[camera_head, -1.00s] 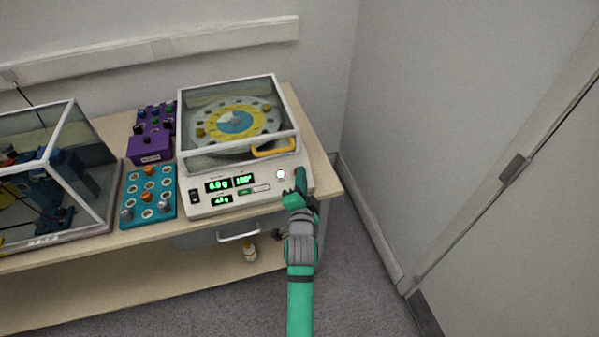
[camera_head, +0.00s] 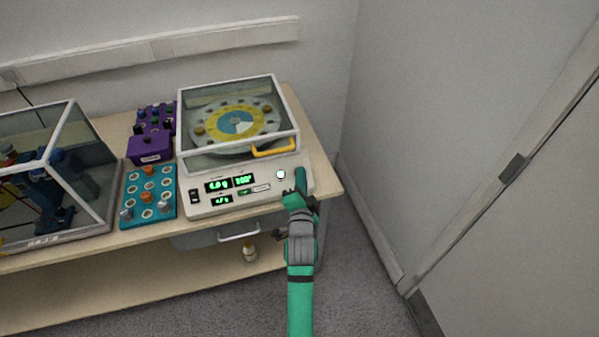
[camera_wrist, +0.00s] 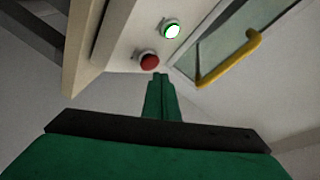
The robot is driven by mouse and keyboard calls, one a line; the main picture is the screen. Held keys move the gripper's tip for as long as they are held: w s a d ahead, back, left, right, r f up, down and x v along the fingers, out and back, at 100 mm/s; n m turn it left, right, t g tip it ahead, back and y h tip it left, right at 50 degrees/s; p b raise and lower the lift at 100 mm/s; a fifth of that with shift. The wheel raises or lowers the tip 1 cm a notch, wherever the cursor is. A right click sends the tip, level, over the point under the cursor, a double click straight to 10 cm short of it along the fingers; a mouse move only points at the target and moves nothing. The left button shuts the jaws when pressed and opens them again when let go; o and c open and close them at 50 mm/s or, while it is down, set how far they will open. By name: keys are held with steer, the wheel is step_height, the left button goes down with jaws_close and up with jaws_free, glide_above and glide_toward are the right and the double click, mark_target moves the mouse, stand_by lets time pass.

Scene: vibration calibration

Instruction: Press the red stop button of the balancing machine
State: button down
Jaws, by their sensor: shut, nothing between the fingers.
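The balancing machine (camera_head: 222,205) stands on the bench, with green-lit displays and a clear-lidded chamber over a disc. The red stop button (camera_wrist: 150,62) shows in the wrist view, just beyond my fingertips, beside a white button with a green ring (camera_wrist: 171,30). In the head view my gripper hides the red button, and the white button (camera_head: 281,175) shows to its left. My gripper (camera_head: 298,180) is shut and empty at the right end of the front panel. In the wrist view its fingers (camera_wrist: 158,82) point toward the red button; I cannot tell whether they touch it.
A yellow handle (camera_head: 274,150) is on the machine's lid. A teal tray (camera_head: 131,208) and a purple box (camera_head: 150,148) stand to the left, beside a clear-walled enclosure (camera_head: 98,150). A drawer (camera_head: 205,240) is below. Floor at right is clear.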

steer(key=shift+w, duration=0.1)
stand_by(0.5)
steer(key=shift+w+a+f, duration=0.1)
steer(key=shift+w+f, duration=0.1)
steer(key=shift+f, duration=0.1)
steer(key=shift+w+f, duration=0.25)
steer(key=shift+f, duration=0.05)
stand_by(0.7)
steer(key=shift+s+r, duration=0.1)
stand_by(0.3)
steer(key=shift+s+r, duration=0.45)
steer(key=shift+r, duration=0.05)
steer(key=shift+s+d+r, duration=0.35)
steer(key=shift+s+r, duration=0.45)
steer(key=shift+r, duration=0.15)
steer(key=shift+s+d+r, duration=0.3)
steer(key=shift+s+r, duration=0.5)
steer(key=shift+r, duration=0.1)
